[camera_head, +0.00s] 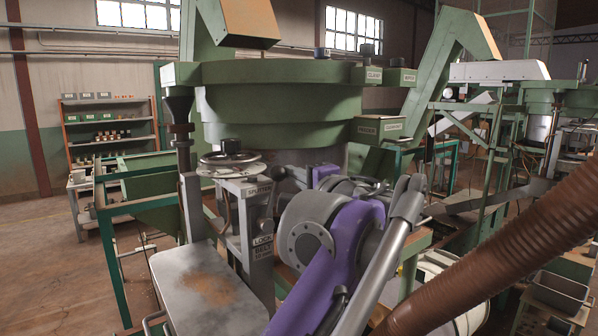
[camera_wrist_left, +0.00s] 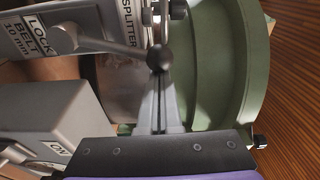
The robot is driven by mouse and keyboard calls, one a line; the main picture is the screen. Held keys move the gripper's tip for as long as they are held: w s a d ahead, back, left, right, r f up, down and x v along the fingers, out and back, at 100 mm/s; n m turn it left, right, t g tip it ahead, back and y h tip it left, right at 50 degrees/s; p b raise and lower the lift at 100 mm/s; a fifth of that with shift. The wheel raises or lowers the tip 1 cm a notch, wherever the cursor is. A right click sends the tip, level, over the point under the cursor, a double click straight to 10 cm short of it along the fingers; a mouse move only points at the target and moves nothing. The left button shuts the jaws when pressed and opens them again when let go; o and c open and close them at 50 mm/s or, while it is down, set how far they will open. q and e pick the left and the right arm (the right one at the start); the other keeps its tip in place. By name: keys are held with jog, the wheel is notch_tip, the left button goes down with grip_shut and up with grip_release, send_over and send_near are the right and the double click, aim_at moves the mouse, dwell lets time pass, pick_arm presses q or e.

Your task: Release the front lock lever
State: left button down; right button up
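The front lock lever (camera_wrist_left: 110,46) is a thin grey rod ending in a black ball knob (camera_wrist_left: 160,58). In the left wrist view it runs from a pivot beside the LOCK BELT label to the knob. My left gripper (camera_wrist_left: 160,76) shows its two grey fingers close together with a thin slit between them. Their tips lie at the knob in the picture; whether they touch it I cannot tell. In the head view my left gripper (camera_head: 277,172) is small and partly hidden by my purple arm, beside the splitter post. My right gripper is out of view.
The LOCK BELT plate (camera_head: 263,247) is on the post below the SPLITTER label. A round handwheel (camera_head: 230,158) stands to its left, above a worn metal plate (camera_head: 205,285). The green hopper bowl (camera_head: 280,95) overhangs. A brown hose (camera_head: 500,250) crosses at right.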

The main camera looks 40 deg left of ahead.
pick_arm(q)
jog(key=s+a+r+n+y+p, duration=0.1)
jog(key=s+a+n+p, duration=0.1)
jog(key=s+n+p, duration=0.3)
jog(key=shift+s+a+p, duration=0.2)
jog(key=shift+s+p, duration=0.55)
jog(key=shift+s, duration=0.85)
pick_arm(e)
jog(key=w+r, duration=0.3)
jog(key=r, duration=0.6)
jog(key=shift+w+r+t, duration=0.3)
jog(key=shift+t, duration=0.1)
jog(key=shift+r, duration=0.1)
